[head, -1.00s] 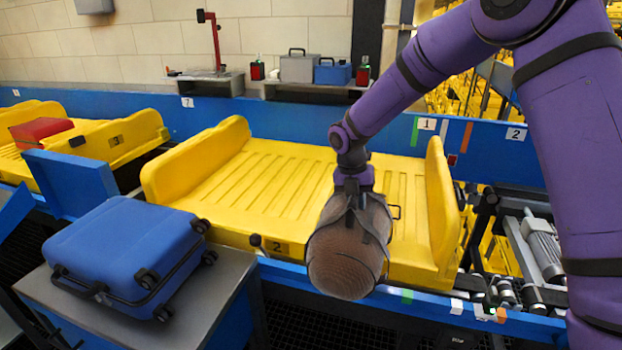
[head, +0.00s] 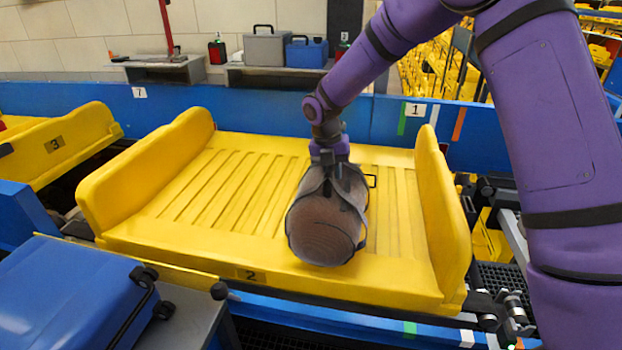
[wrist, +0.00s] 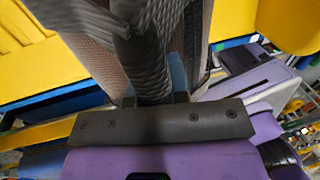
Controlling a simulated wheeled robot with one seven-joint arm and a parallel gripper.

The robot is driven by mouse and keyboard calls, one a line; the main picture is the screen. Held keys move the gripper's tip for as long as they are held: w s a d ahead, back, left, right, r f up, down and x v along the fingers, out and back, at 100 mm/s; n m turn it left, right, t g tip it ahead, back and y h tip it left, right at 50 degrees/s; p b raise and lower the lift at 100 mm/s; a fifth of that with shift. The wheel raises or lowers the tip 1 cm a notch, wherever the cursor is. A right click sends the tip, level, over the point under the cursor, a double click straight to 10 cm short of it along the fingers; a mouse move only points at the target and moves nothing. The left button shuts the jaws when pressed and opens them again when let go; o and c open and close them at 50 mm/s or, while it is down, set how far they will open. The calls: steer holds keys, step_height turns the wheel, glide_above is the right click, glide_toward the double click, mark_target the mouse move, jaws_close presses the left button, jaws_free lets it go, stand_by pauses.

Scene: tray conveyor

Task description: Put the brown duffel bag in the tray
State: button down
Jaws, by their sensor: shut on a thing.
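The brown duffel bag (head: 325,228) hangs from my gripper (head: 329,172), with its rounded end facing the head camera. My gripper is shut on the bag's dark strap, which also shows in the wrist view (wrist: 143,55) running between the fingers. In the head view the bag overlaps the middle-right of the yellow tray (head: 190,240) marked 2. I cannot tell whether the bag's underside touches the tray. The tray has raised walls at its left and right ends and a ribbed floor, with nothing else on it.
A blue suitcase (head: 60,300) lies on a grey stand at the lower left. Another yellow tray (head: 70,150), marked 3, stands to the left. A blue rail (head: 250,115) runs behind the trays.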

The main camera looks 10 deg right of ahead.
steer(key=w+d, duration=0.6)
steer(key=w, duration=0.1)
steer(key=w+d+f, duration=0.1)
steer(key=w+d, duration=0.2)
steer(key=w, duration=0.1)
steer(key=shift+w+f, duration=0.1)
steer(key=shift+d+f, duration=0.1)
steer(key=shift+f, duration=1.75)
steer(key=c, duration=1.1)
jaws_free()
step_height(320, 180, up, 12)
steer(key=a, duration=0.2)
steer(key=shift+w, duration=0.3)
